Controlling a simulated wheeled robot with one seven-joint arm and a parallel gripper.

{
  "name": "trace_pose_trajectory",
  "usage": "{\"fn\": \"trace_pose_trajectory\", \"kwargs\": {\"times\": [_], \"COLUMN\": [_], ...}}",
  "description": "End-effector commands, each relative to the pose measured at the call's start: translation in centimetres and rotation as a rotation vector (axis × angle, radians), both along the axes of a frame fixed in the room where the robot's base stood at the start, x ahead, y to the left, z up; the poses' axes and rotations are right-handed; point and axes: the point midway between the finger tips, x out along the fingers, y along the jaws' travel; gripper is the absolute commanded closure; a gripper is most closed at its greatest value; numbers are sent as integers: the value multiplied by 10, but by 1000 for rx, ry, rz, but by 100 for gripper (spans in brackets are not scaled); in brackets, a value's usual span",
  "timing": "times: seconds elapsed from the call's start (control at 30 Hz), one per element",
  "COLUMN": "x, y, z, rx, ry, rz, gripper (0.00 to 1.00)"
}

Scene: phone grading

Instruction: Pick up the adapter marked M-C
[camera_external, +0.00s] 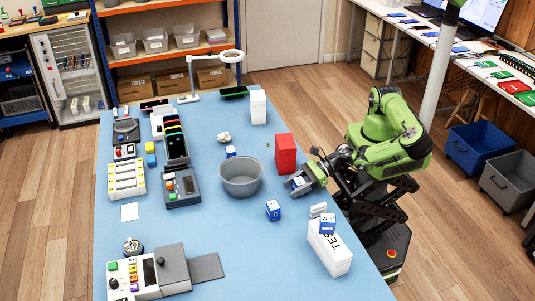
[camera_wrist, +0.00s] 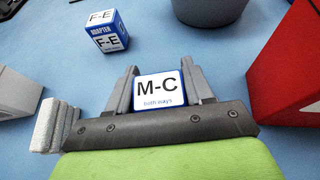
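The adapter marked M-C (camera_wrist: 160,92) is a small white and blue cube, its label facing up in the wrist view. My gripper (camera_wrist: 160,72) has one finger on each side of it, with little or no gap visible. The fingers look closed on it; their inner contact faces are hidden. In the external view my gripper (camera_external: 297,183) is low over the right part of the blue table, with the cube (camera_external: 298,182) partly visible between its fingers. Whether the cube touches the table is hard to tell.
A blue-white F-E adapter (camera_wrist: 108,33) stands nearby. A grey bucket (camera_external: 241,180) is to the left, a red box (camera_external: 286,154) just behind. A white box (camera_external: 329,250) carrying another blue-white cube (camera_external: 327,224) is in front. Table (camera_external: 225,228) between bucket and front devices is clear.

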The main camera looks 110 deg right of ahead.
Motion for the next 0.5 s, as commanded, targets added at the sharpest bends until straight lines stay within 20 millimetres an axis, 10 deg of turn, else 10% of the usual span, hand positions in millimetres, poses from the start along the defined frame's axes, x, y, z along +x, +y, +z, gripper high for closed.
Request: {"fn": "trace_pose_trajectory", "kwargs": {"times": [0.3, 0.5], "x": [0, 0], "y": [0, -1], "z": [3, 48], "rx": [1, 8], "ry": [0, -1], "rz": [0, -4], "gripper": [79, 79]}}
